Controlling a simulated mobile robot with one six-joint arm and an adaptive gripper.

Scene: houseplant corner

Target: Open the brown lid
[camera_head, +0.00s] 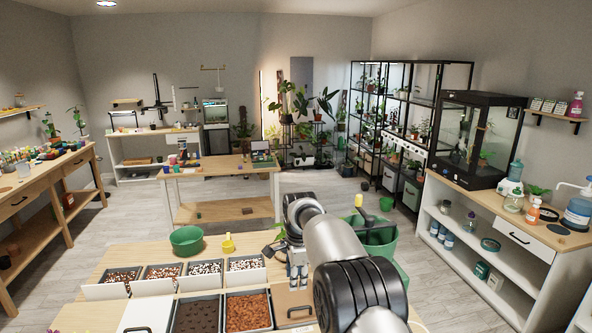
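The brown lid (287,299) is a flat tan panel with a dark bar handle (300,311), at the front of the near table. It lies right of a bin of orange-brown chips (248,310) and looks shut. My gripper (298,284) points down over the far part of the lid, just beyond the handle in the picture. Its fingers are small here, and their spacing is unclear. I see nothing held between them. My arm covers the lid's right side.
A white lid (147,313), a dark-soil bin (197,313) and several small trays (205,274) lie left on the near table. A green bowl (187,239) and yellow cup (229,244) stand behind. A green bucket (388,247) is beyond my arm.

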